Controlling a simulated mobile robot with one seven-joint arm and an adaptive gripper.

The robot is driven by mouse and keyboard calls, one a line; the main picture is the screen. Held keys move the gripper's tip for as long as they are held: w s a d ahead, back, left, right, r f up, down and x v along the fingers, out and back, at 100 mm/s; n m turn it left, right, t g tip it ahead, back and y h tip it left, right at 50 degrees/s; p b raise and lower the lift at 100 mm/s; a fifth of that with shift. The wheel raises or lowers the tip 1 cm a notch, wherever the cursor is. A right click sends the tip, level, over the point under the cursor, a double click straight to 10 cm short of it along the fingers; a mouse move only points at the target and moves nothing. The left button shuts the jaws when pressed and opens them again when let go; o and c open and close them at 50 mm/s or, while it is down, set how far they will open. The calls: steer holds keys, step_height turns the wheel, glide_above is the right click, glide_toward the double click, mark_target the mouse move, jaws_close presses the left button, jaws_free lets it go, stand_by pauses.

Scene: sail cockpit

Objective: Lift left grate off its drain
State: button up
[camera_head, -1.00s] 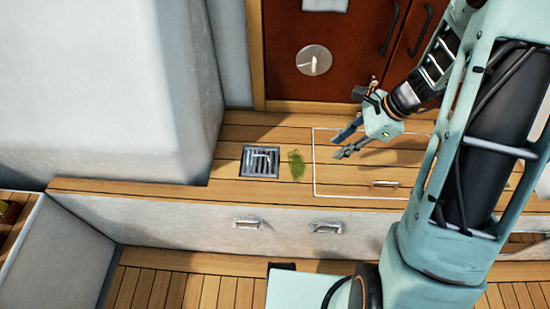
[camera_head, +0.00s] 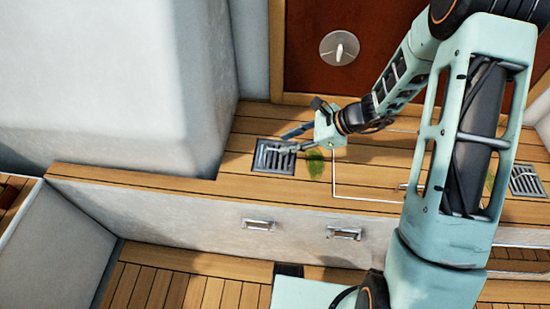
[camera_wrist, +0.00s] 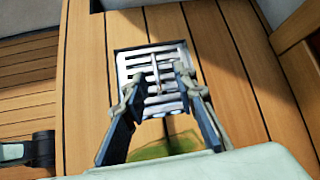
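The left grate (camera_head: 274,157) is a square, dark-framed metal grid set in the wooden bench, near the pale block on the left. In the wrist view the grate (camera_wrist: 148,72) shows white bars with a handle-like bar across its middle. My gripper (camera_head: 277,144) is over the grate, its two fingers pointing left. In the wrist view my gripper (camera_wrist: 158,82) is open, its blue-padded fingers apart with the grate's middle bar between or just beyond the tips. I cannot tell whether the fingers touch the grate.
A green smear (camera_head: 315,165) lies on the planks right of the left grate. A second grate (camera_head: 525,181) is at the far right, partly beside my arm. A red-brown door with a round plate (camera_head: 340,48) stands behind. The bench front has two pull handles (camera_head: 344,233).

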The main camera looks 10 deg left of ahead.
mark_target(275, 154)
steer(key=x, duration=0.1)
steer(key=b+x, duration=0.1)
steer(key=x, duration=0.2)
steer(key=shift+s+a+f, duration=0.1)
steer(key=shift+s+f, duration=0.15)
steer(key=shift+s, duration=0.05)
steer(key=shift+c, duration=0.3)
jaws_close()
